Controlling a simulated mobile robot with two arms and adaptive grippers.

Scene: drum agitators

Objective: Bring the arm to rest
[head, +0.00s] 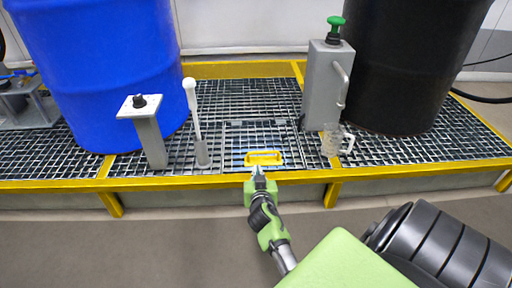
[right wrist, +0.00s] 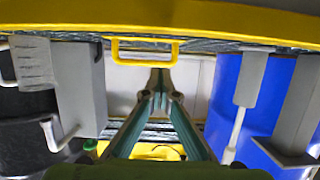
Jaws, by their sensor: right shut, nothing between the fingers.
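My right gripper (head: 259,173), green and dark grey, is at the front yellow edge of the grated platform (head: 225,181) in the head view. Its fingers are shut with nothing between them. The fingertips are close to a yellow handle (head: 264,158) on the grating, and I cannot tell whether they touch it. In the right wrist view the picture is upside down. The fingers meet at their tips (right wrist: 160,82), and the yellow handle (right wrist: 143,51) shows just above them in the picture. My left gripper is not in view.
A blue drum (head: 100,70) stands left and a black drum (head: 410,60) right. Between them are a grey post (head: 150,140), a white-knobbed lever (head: 194,115), a grey box with a green knob (head: 322,85) and a clear mug (head: 333,140). The floor in front is clear.

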